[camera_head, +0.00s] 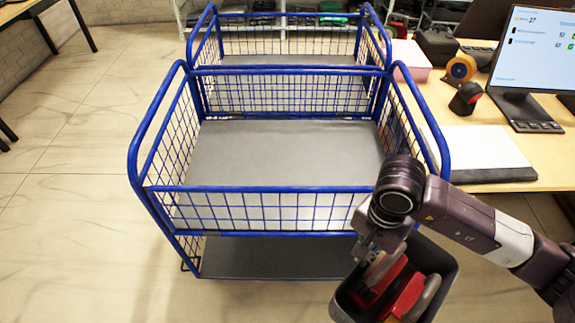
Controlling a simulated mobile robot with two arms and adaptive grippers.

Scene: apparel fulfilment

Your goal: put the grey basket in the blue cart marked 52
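The blue cart (270,189) is a wire-sided cart with a grey upper deck and a lower shelf; its upper basket is empty. No number 52 is readable on it. The dark grey basket (447,262) is at the bottom right, in front of the cart's near right corner, with red items (385,285) inside. My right gripper (372,252) reaches down at the basket's far rim and appears shut on it; its fingertips are partly hidden. The basket looks held up, outside the cart. My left gripper is not in view.
A second blue wire cart section (285,62) stands directly behind. A desk (545,150) with a monitor, tape dispenser and white pad adjoins the cart's right side. Shelving (300,8) is at the back. The tiled floor on the left is clear.

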